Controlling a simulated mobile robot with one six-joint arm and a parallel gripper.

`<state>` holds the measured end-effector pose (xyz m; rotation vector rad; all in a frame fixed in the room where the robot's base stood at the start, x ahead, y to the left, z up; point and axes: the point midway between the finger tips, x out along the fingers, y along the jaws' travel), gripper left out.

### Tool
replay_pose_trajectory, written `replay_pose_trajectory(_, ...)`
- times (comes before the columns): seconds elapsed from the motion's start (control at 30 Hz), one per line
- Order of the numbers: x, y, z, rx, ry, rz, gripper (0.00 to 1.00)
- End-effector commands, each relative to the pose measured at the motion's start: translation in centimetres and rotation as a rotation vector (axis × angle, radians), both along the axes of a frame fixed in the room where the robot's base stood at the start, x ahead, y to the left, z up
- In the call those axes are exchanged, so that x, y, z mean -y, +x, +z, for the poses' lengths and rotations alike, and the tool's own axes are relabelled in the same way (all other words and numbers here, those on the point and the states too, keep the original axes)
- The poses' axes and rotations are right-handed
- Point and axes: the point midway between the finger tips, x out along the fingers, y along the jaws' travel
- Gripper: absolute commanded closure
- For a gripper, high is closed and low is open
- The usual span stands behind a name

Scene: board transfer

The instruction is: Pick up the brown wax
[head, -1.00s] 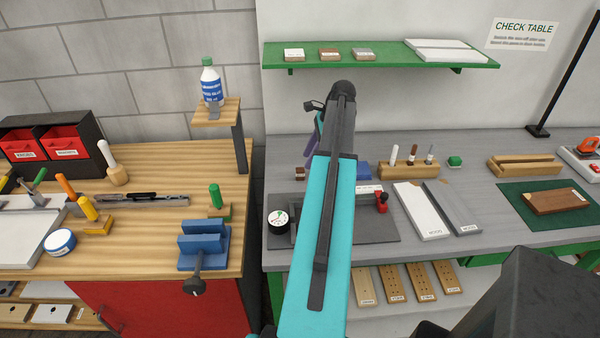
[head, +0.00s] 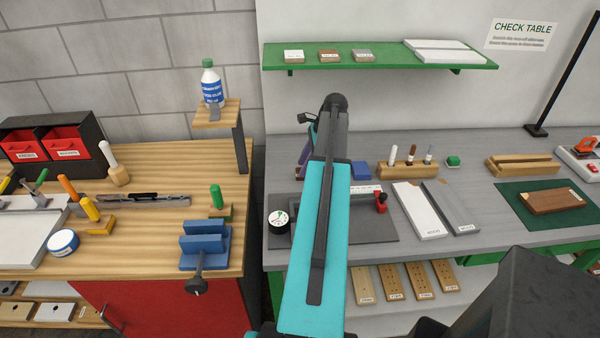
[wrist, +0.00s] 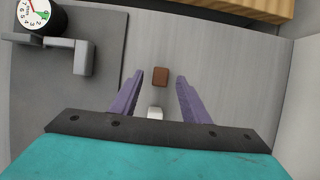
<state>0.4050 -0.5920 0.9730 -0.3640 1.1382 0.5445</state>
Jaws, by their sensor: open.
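A small brown block (wrist: 160,77), matching the brown wax by colour, lies on the grey table in the wrist view, ahead of and between my two fingertips. It does not touch them. A small white block (wrist: 155,113) shows closer to the gripper base. My gripper (wrist: 158,76) is open, with purple fingers and nothing held. In the head view my gripper (head: 305,150) is mostly hidden behind my arm, over the table's left rear part, and the brown block cannot be made out. A brown-topped stick (head: 411,153) stands in a wooden rack further right.
The wooden rack (head: 397,170) holds several sticks. The wooden bench (head: 130,240) is at left. A green shelf (head: 390,56) hangs above. Bare grey table surrounds the brown block.

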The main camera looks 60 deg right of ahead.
Motion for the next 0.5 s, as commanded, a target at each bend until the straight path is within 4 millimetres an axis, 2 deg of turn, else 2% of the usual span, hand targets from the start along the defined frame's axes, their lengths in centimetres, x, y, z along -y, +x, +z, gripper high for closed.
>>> replay_pose_trajectory(0.3,-0.7,1.1,-2.4,-0.001,0.001,0.002,0.58)
replay_pose_trajectory(0.5,-0.9,1.3,-3.1,0.000,0.000,0.002,0.58)
